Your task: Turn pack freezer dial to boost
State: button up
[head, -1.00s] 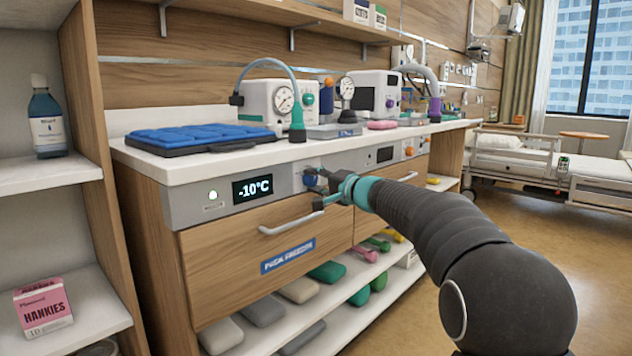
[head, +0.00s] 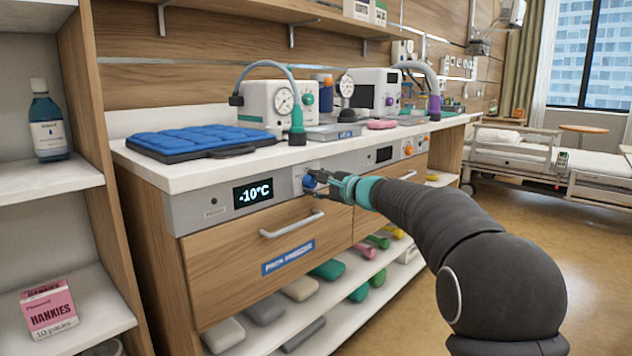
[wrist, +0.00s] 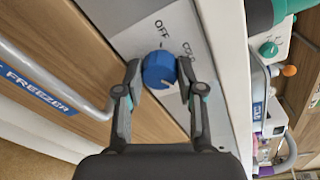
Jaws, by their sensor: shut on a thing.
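The pack freezer (head: 205,260) is a wooden drawer unit with a grey control strip and a blue "PACK FREEZER" label. Its display (head: 253,191) reads -10°C. The blue dial (head: 309,182) sits at the right end of the strip; it also shows in the wrist view (wrist: 158,69). "OFF" and "COLD" are printed beside it; no "boost" mark is visible. My gripper (head: 318,181) is shut on the dial, one finger on each side in the wrist view (wrist: 159,77). The dial's pointer is too small to read surely.
The drawer handle (head: 291,224) lies just below and left of my gripper. The white counter (head: 200,178) overhangs the strip, with a blue pack tray (head: 190,140) on it. A second panel with an orange knob (head: 408,150) is further right. Floor at right is open.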

jog(key=shift+f, duration=0.1)
dwell(0.4)
jog(key=o, duration=1.1)
jog(key=shift+o, duration=0.2)
jog(key=v, duration=1.2)
